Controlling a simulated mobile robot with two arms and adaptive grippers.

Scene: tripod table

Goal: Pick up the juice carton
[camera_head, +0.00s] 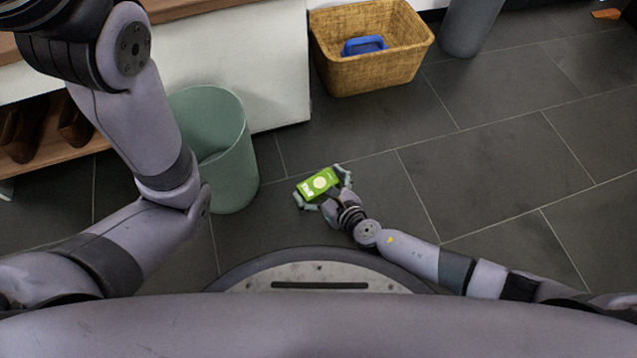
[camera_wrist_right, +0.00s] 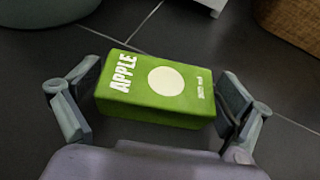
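The juice carton (camera_head: 317,185) is a bright green box with a pale round spot, and it lies on its side by the grey floor tiles. In the right wrist view the carton (camera_wrist_right: 155,88) shows the word APPLE in white. My right gripper (camera_head: 322,185) is around it, with one finger beyond each end. In the right wrist view the right gripper (camera_wrist_right: 150,92) is open, with a small gap at the left finger; the right finger is very close to the carton, and contact cannot be told. My left arm is at the left, its gripper out of the picture.
A green bin (camera_head: 232,165) stands left of the carton. A wicker basket (camera_head: 375,70) with a blue item (camera_head: 364,45) stands behind, beside a white cabinet (camera_head: 262,70). A grey cylinder (camera_head: 470,25) is at the top. The tiled floor (camera_head: 510,140) at the right is clear.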

